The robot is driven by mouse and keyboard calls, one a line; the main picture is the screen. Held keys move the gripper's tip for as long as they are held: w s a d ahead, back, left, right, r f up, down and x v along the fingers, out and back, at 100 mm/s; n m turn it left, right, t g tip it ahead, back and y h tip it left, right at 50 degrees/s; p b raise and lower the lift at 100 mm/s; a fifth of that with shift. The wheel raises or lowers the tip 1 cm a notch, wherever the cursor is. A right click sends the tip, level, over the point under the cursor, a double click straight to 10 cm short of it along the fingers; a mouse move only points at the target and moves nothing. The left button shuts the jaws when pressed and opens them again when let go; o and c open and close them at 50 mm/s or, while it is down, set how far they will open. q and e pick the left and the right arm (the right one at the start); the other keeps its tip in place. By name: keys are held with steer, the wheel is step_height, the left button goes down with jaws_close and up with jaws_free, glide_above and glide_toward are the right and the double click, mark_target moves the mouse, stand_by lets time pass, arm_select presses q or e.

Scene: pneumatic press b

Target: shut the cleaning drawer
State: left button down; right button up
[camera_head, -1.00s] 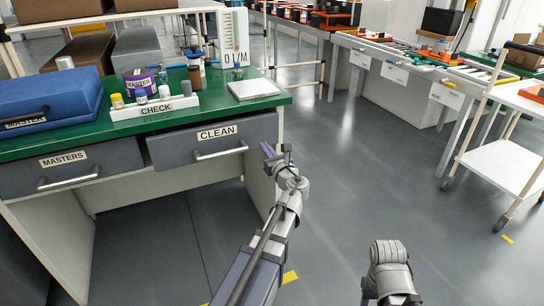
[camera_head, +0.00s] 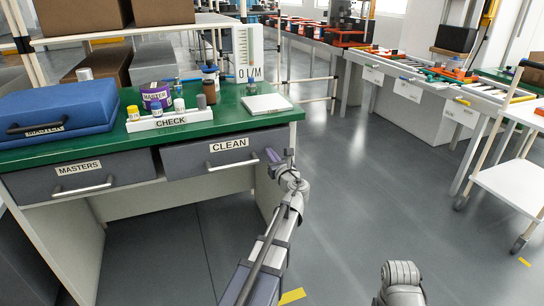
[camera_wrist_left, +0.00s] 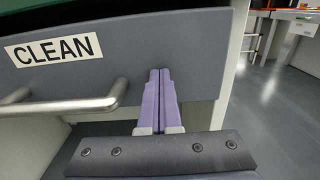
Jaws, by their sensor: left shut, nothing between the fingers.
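The cleaning drawer, labelled CLEAN (camera_head: 195,163), is the grey drawer at the right under the green desktop. My left gripper (camera_head: 273,156) is shut and empty at the right part of the drawer front. In the left wrist view its purple fingers (camera_wrist_left: 158,73) point at the drawer face (camera_wrist_left: 195,50), right of the handle (camera_wrist_left: 75,105); contact is unclear. My right gripper is out of view; only part of that arm shows.
The MASTERS drawer (camera_head: 30,182) is beside it on the left. The green desktop (camera_head: 228,111) carries a blue case (camera_head: 65,108), a CHECK block (camera_head: 195,117) with small bottles, and a white plate (camera_head: 266,103). Open floor lies right of the desk; a white cart (camera_head: 515,185) stands farther right.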

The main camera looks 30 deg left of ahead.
arm_select(q)
steer(key=x, duration=0.3)
steer(key=shift+w+a, duration=0.2)
steer(key=shift+w, duration=0.05)
steer(key=v, duration=1.4)
steer(key=shift+s+d, duration=0.2)
steer(key=shift+s, duration=0.1)
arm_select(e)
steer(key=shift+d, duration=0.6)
